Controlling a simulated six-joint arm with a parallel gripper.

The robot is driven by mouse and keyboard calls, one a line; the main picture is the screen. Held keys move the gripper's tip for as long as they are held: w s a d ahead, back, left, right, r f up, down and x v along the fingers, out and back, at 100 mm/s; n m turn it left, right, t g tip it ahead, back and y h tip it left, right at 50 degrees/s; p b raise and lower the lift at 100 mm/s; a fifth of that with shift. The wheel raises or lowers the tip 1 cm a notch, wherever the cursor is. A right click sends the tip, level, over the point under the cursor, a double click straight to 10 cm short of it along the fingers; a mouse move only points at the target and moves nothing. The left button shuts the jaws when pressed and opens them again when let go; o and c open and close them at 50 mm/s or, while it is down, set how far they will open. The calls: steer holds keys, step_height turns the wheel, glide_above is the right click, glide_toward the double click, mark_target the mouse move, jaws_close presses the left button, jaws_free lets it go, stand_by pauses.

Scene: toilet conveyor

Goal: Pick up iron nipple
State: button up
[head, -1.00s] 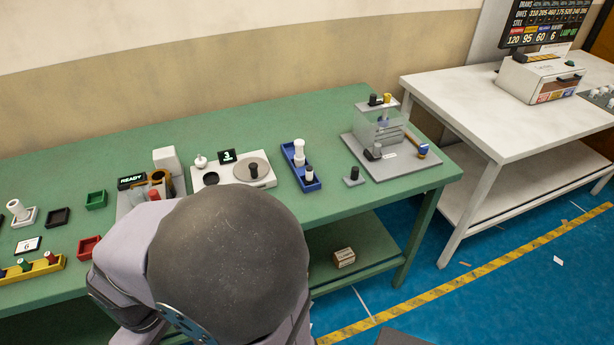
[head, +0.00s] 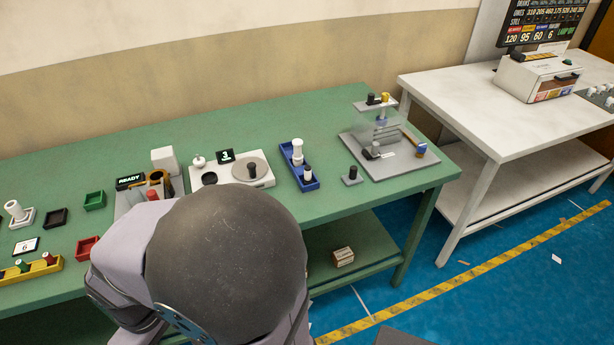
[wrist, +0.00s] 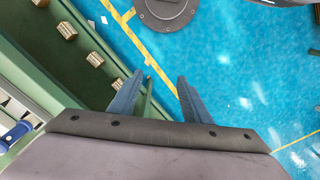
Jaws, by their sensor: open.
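No part in view can be clearly told as the iron nipple. Small dark cylinders are candidates: one (head: 252,168) stands on the round plate of a white device, and another (head: 353,171) stands on a small grey base on the green bench. My gripper (wrist: 160,79) shows in the wrist view with its two blue-grey fingers apart. Nothing is between them; the blue floor and bench frame show beyond. In the head view my arm's dark rounded link hides the gripper and part of the bench front.
The green bench (head: 330,115) carries a blue tray (head: 310,184) with white parts, a white device (head: 207,181), a grey station with clear panels (head: 404,162), and small green (head: 94,199) and red (head: 86,247) bins. A white table (head: 480,105) stands right. Boxes (wrist: 67,30) sit on the lower shelf.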

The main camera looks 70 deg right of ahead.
stand_by(0.3)
steer(key=shift+c, duration=0.7)
